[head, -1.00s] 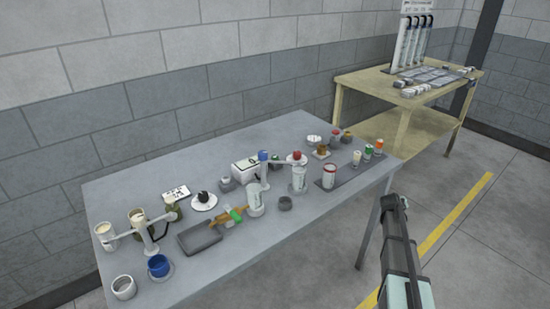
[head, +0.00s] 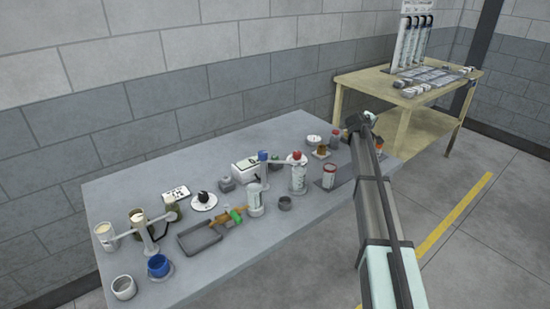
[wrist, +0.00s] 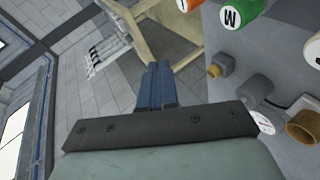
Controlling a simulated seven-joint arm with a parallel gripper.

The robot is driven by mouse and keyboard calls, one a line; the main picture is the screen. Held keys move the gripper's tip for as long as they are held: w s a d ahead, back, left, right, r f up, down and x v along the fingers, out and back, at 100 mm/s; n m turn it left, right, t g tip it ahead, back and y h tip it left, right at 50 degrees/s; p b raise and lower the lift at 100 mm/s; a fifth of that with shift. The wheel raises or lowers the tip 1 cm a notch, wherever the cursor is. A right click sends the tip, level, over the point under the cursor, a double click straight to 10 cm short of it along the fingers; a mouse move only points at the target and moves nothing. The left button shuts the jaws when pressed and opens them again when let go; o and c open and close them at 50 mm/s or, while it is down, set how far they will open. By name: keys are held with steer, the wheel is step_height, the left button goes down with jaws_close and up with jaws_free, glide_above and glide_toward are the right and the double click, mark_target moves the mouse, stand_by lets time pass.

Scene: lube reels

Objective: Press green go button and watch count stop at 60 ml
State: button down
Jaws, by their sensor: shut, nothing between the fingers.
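My gripper (wrist: 160,85) shows in the wrist view with its two blue fingers together and nothing between them. It is apart from everything, with floor behind the fingertips. I cannot make out a green go button or a ml count in either view.
The grey table (head: 130,185) is crowded with cups, bottles, a white box (head: 245,168) and a dark tray (head: 200,238). Near its right end stand small containers; a green cap (wrist: 240,10) and an orange cap show close by in the wrist view. Floor between the tables is clear.

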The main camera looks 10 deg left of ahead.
steer(key=s+a+r+n+g, duration=0.1)
steer(key=a+n, duration=0.2)
steer(key=a, duration=0.7)
steer(key=s+a+n+g, duration=0.1)
steer(key=s+a+n, duration=0.1)
steer(key=a, duration=0.9)
steer(key=n+g, duration=0.2)
steer(key=n, duration=0.3)
glide_above(273, 158)
steer(key=shift+y, duration=0.3)
steer(key=shift+f, duration=0.1)
steer(key=shift+f, duration=4.3)
steer(key=shift+f, duration=0.25)
steer(key=shift+f, duration=0.2)
